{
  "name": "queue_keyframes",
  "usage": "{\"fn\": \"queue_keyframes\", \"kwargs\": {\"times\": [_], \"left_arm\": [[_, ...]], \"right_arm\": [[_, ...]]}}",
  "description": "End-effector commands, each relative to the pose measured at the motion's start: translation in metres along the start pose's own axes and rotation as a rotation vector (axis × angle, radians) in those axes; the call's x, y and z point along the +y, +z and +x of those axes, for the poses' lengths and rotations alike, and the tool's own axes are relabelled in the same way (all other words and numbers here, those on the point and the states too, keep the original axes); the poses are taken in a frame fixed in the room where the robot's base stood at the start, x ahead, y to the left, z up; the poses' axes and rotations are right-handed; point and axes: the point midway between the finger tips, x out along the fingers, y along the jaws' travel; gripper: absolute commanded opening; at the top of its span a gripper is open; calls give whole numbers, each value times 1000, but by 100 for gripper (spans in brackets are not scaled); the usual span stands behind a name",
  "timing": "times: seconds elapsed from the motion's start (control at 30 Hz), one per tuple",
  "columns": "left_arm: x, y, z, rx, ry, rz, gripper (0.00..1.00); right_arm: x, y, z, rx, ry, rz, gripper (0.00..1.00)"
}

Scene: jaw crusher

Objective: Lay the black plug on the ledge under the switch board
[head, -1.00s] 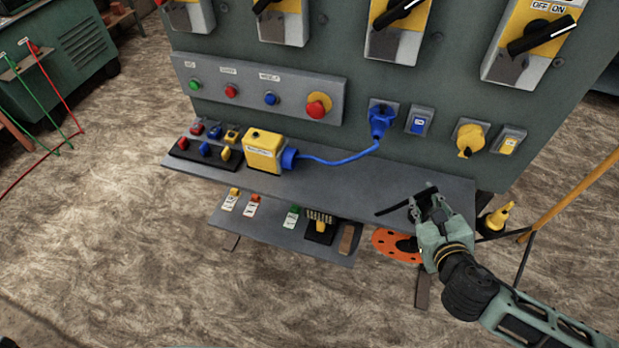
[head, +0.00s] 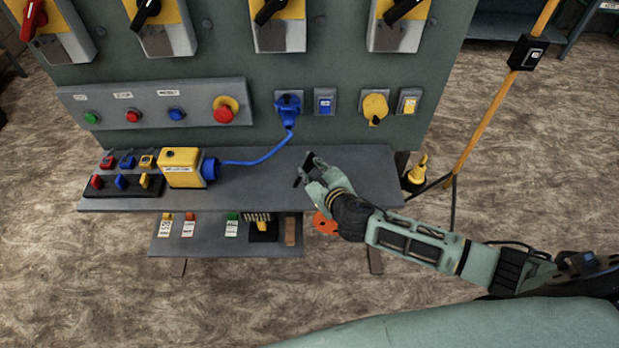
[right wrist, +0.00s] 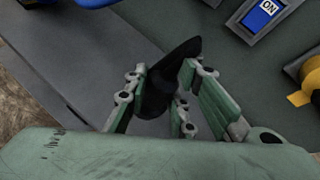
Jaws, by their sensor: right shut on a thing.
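The black plug (right wrist: 172,80) is dark and tapered. It is held between the fingers of my right gripper (right wrist: 165,95) in the right wrist view. In the head view my right gripper (head: 312,180) is over the right half of the grey ledge (head: 255,185), with the dark plug (head: 304,168) at its fingertips. I cannot tell whether the plug touches the ledge. The switch board (head: 330,55) rises behind the ledge. The fingers partly hide the plug. My left gripper is not in view.
A yellow box (head: 180,165) with a blue cable (head: 250,161) to a blue socket plug (head: 288,105) stands on the ledge's left half. Padlocks (head: 121,181) are further left. A lower shelf (head: 190,245) holds tags. The ledge is bare around the gripper.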

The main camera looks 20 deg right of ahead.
Motion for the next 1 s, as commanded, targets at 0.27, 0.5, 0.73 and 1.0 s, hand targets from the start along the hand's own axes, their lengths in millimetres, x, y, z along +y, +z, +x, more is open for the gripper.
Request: {"fn": "queue_keyframes", "kwargs": {"times": [0.27,0.5,0.73,1.0], "left_arm": [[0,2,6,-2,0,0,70],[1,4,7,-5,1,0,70],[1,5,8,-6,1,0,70],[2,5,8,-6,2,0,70]], "right_arm": [[10,-26,16,4,0,1,0],[13,-35,20,0,0,1,0],[14,-37,21,1,0,0,0],[14,-38,21,1,0,0,42]]}}
